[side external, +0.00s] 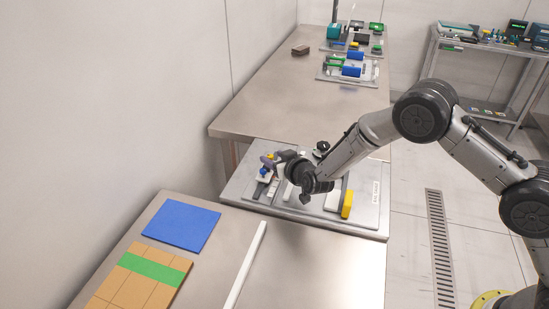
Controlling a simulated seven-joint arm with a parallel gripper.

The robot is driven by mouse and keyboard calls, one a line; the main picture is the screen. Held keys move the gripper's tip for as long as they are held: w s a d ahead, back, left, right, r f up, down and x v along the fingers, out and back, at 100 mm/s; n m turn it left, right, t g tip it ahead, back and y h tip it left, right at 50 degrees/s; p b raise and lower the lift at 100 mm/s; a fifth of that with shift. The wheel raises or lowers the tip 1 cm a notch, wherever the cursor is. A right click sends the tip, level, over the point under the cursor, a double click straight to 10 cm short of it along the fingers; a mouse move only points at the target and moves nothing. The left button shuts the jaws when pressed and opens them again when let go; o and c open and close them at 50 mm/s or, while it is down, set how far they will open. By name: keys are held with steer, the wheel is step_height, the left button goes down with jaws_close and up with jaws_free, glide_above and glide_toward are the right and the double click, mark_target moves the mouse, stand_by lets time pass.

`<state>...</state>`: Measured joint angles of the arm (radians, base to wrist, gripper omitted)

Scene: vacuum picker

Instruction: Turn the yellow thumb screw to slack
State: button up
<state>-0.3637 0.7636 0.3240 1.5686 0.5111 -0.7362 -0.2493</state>
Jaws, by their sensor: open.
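A grey fixture plate (371,219) lies between the two steel tables. A small yellow part (270,156) shows at its back left, close to my gripper; it may be the yellow thumb screw, but it is too small to be sure. A larger yellow block (347,205) stands on the right of the plate. My gripper (274,163) is open above the left part of the plate, beside the small yellow part. I cannot tell whether they touch. My wrist hides the middle of the plate.
Small blue, white and red parts sit below my gripper. The near table has a blue mat (181,224), a tan board with a green band (137,279) and a white bar (246,266). The far table (275,100) carries more fixtures at its back; its front is clear.

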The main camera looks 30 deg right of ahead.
mark_target(272, 155)
jaws_close()
steer(key=shift+d+n+y, duration=0.2)
steer(key=shift+n+y, duration=0.2)
steer(key=shift+y, duration=0.1)
steer(key=shift+d+n+y, duration=0.25)
steer(key=shift+n+y, duration=0.55)
steer(key=n+y, duration=0.1)
steer(key=n+g+y, duration=0.1)
steer(key=y, duration=0.1)
steer(key=d+n+g+y, duration=0.1)
steer(key=n, duration=0.1)
steer(key=shift+w+y, duration=0.25)
steer(key=shift+y, duration=0.05)
steer(key=n+g+y, duration=0.2)
steer(key=n, duration=0.1)
steer(key=n+g+y, duration=0.1)
steer(key=shift+w+d+g+y, duration=0.3)
steer(key=shift+w+g, duration=0.1)
steer(key=shift+w+n+g+y, duration=0.1)
steer(key=shift+n+g+y, duration=0.4)
steer(key=shift+n+g, duration=0.4)
steer(key=shift+n, duration=0.3)
jaws_free()
